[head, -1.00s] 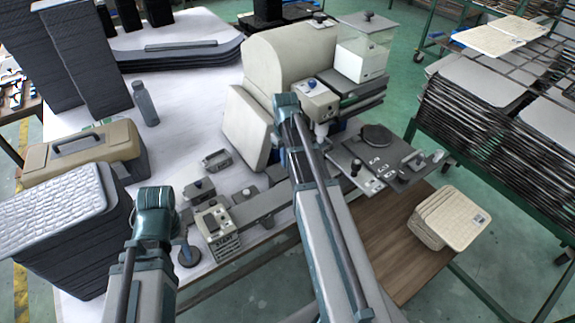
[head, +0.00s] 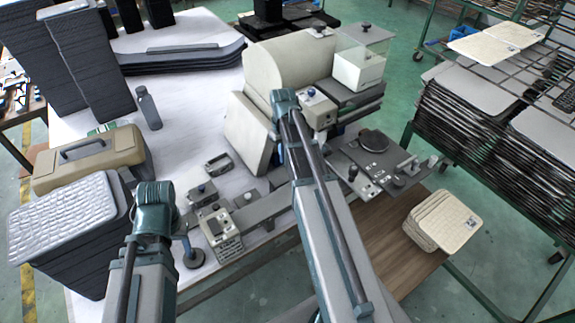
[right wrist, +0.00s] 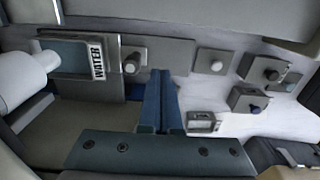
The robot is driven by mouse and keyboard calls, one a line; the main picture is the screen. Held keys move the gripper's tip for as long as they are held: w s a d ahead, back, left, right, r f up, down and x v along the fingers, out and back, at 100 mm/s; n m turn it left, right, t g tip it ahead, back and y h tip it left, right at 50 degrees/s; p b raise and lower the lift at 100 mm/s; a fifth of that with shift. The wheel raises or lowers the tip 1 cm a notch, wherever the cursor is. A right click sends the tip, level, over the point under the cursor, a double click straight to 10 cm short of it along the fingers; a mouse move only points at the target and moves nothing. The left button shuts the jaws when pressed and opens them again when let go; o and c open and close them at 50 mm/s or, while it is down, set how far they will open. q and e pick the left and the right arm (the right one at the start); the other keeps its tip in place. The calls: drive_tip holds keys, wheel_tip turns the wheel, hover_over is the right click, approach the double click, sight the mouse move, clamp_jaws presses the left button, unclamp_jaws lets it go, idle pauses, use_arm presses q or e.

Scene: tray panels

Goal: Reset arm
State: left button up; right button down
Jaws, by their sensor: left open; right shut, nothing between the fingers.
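My left arm (head: 150,235) comes in from the lower left of the head view; its gripper is hidden. My right arm (head: 320,200) reaches up the middle of the head view and hides its own gripper there. In the right wrist view my right gripper (right wrist: 158,90) shows as two blue fingers closed together, with nothing between them. Behind the fingers are grey machine panels with knobs and a plate labelled WATER (right wrist: 98,63).
A cream and grey machine (head: 290,60) stands beyond my right arm. A tan case (head: 88,160) and a stack of grey panels (head: 60,215) are at left. Tan panels (head: 442,222) lie on a brown surface at right. A loaded rack (head: 470,120) stands further right.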

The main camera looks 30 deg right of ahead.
drive_tip(key=shift+r+p, duration=0.6)
drive_tip(key=shift+r, duration=0.35)
drive_tip(key=s+a+n, duration=0.1)
drive_tip(key=s+a, duration=0.4)
drive_tip(key=a, duration=0.4)
drive_tip(key=s+a+n, duration=0.1)
drive_tip(key=s+a, duration=0.5)
drive_tip(key=a, duration=0.3)
drive_tip(key=s+a+h, duration=0.1)
drive_tip(key=s+a, duration=0.4)
drive_tip(key=a, duration=0.4)
drive_tip(key=shift+s+a+n, duration=0.2)
drive_tip(key=shift+a+n, duration=0.2)
drive_tip(key=shift+a, duration=0.15)
